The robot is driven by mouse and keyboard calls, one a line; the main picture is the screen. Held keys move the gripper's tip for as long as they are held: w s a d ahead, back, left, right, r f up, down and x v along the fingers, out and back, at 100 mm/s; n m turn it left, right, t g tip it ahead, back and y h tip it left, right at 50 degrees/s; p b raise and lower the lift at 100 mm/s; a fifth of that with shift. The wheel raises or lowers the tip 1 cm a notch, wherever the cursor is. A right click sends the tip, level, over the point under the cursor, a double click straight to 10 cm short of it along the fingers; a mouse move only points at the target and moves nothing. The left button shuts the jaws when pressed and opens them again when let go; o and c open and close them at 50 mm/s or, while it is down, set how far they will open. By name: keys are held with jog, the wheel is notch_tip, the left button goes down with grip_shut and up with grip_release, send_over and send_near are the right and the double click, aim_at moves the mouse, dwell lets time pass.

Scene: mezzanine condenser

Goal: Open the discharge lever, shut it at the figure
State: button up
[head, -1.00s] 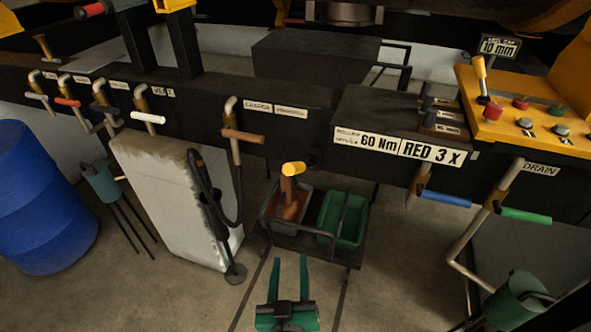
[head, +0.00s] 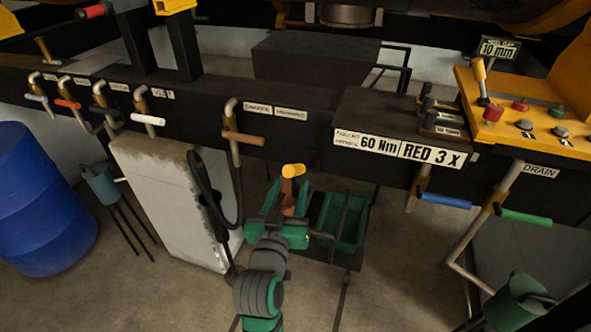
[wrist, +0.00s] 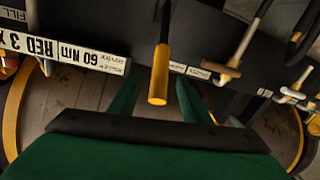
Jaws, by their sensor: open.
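A lever with a yellow grip (head: 292,171) sticks out below the dark beam, near the middle of the head view. In the wrist view its yellow grip (wrist: 159,78) hangs between my fingers, with a dark shaft above; no legible label marks it as the discharge lever. My gripper (head: 287,190) is open, its green fingers (wrist: 157,82) on either side of the grip. I cannot tell whether they touch it. A small sign reads 10 mm (head: 499,48); a larger plate reads 60 Nm, RED 3 X (head: 400,148).
A brown-handled lever (head: 243,138) hangs to the left, and blue (head: 446,199) and green (head: 526,216) handles to the right. A green bin (head: 343,238) stands beside my gripper. A pale block (head: 165,200) and blue drum (head: 42,200) stand at left.

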aim_at(303, 169)
jog(key=w, duration=0.3)
jog(key=w+d, duration=0.1)
jog(key=w, duration=0.3)
jog(key=shift+w+d, duration=0.15)
jog(key=shift+d, duration=0.05)
grip_shut()
